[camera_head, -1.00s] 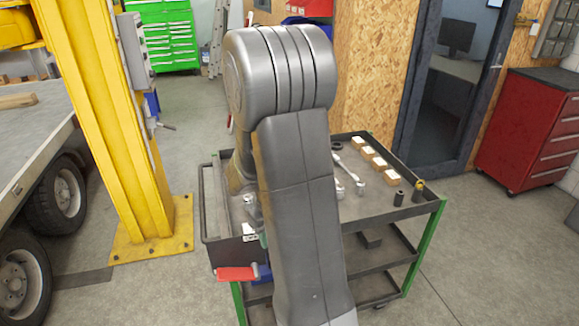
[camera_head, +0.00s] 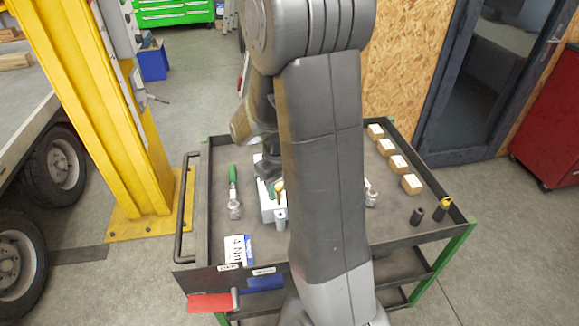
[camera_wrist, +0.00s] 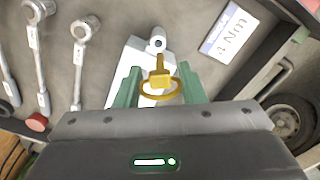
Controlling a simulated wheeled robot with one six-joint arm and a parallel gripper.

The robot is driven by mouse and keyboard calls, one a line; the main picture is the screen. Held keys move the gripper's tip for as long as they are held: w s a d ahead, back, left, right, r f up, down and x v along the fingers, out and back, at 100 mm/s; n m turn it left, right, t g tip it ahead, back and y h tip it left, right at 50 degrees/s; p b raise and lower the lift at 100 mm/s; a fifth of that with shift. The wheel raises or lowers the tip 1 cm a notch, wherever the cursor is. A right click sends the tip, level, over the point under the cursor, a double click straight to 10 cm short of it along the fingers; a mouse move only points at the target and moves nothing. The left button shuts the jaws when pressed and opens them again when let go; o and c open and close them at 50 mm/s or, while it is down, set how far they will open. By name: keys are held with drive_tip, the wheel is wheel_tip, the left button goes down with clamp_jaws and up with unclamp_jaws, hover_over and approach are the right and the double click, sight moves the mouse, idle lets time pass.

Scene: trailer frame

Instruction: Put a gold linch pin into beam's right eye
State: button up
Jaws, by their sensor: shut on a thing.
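My gripper (camera_wrist: 160,74), with green fingers, is shut on a gold linch pin (camera_wrist: 160,90). The pin's ring lies toward the palm and its shank points away between the fingers. A pale block (camera_wrist: 123,68) lies below, with a round grey-white piece (camera_wrist: 158,43) just past the pin's tip. I cannot tell whether the pin touches either. In the head view my gripper (camera_head: 272,187) is low over the cart, partly hidden by my arm, and the gold pin (camera_head: 280,190) shows beside the pale block (camera_head: 267,207). I cannot make out a beam eye in these views.
The dark cart (camera_head: 216,180) has raised rims. Wrenches (camera_wrist: 80,55) lie beside the pale block. A yellow post (camera_head: 100,110) stands left.

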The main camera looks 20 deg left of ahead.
sight(280, 203)
drive_tip(key=shift+w, duration=0.25)
drive_tip(key=shift+f, duration=0.2)
drive_tip(key=shift+s+f+b, duration=0.15)
drive_tip(key=shift+f+b, duration=0.45)
drive_tip(key=shift+b, duration=0.05)
drive_tip(key=shift+f+b, duration=0.95)
drive_tip(key=shift+f, duration=0.3)
drive_tip(key=shift+f, duration=0.15)
drive_tip(key=shift+f+b, duration=2.35)
drive_tip(key=shift+f, duration=0.45)
